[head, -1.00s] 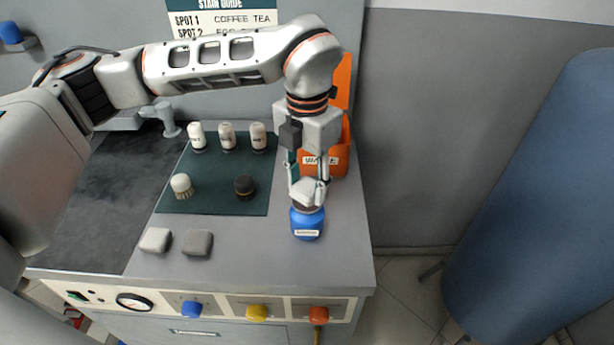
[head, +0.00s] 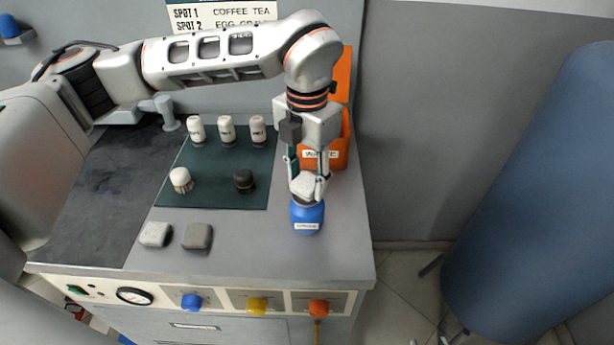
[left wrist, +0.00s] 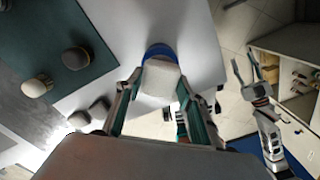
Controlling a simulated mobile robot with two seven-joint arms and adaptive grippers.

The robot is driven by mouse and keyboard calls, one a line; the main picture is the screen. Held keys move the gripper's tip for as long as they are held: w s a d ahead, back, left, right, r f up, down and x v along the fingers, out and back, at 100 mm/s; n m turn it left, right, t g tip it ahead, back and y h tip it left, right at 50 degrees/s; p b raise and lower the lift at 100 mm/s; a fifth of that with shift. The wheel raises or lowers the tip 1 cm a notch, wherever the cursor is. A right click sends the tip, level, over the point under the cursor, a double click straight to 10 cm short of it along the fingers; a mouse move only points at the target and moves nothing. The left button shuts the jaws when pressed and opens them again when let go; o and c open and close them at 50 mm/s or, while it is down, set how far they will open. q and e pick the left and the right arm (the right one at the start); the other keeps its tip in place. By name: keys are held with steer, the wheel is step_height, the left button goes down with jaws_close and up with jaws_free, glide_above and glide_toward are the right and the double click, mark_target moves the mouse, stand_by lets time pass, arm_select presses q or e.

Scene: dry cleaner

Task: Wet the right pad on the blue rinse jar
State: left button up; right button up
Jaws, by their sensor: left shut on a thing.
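My left gripper (head: 308,187) is shut on a pale pad (left wrist: 158,82) and holds it directly over the blue rinse jar (head: 307,216), at its mouth. The jar stands upright on the counter, label facing front. In the left wrist view the pad covers most of the jar (left wrist: 158,50), so I cannot tell whether they touch inside the mouth. Two other pads lie on the counter at front left: a pale one (head: 155,234) and a grey one (head: 197,236). My right gripper (left wrist: 245,68) shows in the left wrist view, fingers apart and empty, away from the counter.
An orange waste bin (head: 338,150) stands just behind the jar. A dark green mat (head: 215,190) holds several white bottles, a white-topped brush (head: 181,180) and a dark one (head: 244,181). A large blue cylinder (head: 540,200) stands at right.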

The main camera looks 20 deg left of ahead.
mark_target(307, 182)
arm_select(q)
steer(key=shift+f, duration=0.3)
steer(key=shift+f+b, duration=0.25)
steer(key=shift+b, duration=0.25)
stand_by(1.0)
steer(key=shift+r, duration=0.1)
stand_by(0.5)
steer(key=shift+r+p, duration=0.7)
steer(key=shift+r, duration=0.5)
steer(key=shift+r+p, duration=1.05)
steer(key=shift+r, duration=1.25)
steer(key=shift+f, duration=0.1)
